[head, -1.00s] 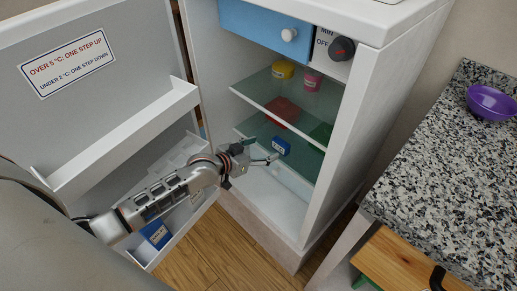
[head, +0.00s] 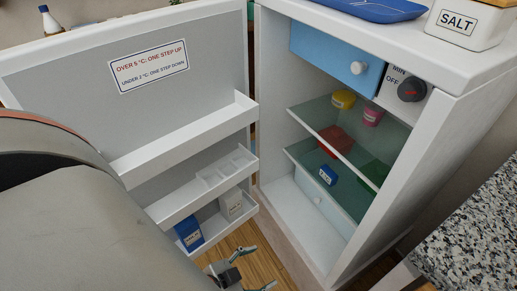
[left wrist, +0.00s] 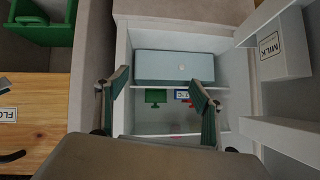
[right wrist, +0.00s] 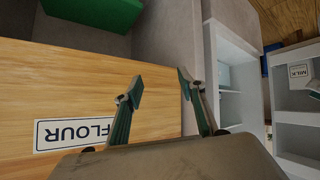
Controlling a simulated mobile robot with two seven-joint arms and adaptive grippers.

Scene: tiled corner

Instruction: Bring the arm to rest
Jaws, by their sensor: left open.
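My left gripper (head: 257,268) shows at the bottom edge of the head view, open and empty, low in front of the open fridge. Its spread fingers (left wrist: 160,88) face the fridge inside in the left wrist view, with nothing between them.
The fridge door (head: 90,95) stands wide open at left, with racks holding a blue carton (head: 189,234) and a white carton (head: 231,203). A yellow tub (head: 343,99) and pink tub (head: 372,116) sit on the upper shelf. A granite counter (head: 475,240) stands at right.

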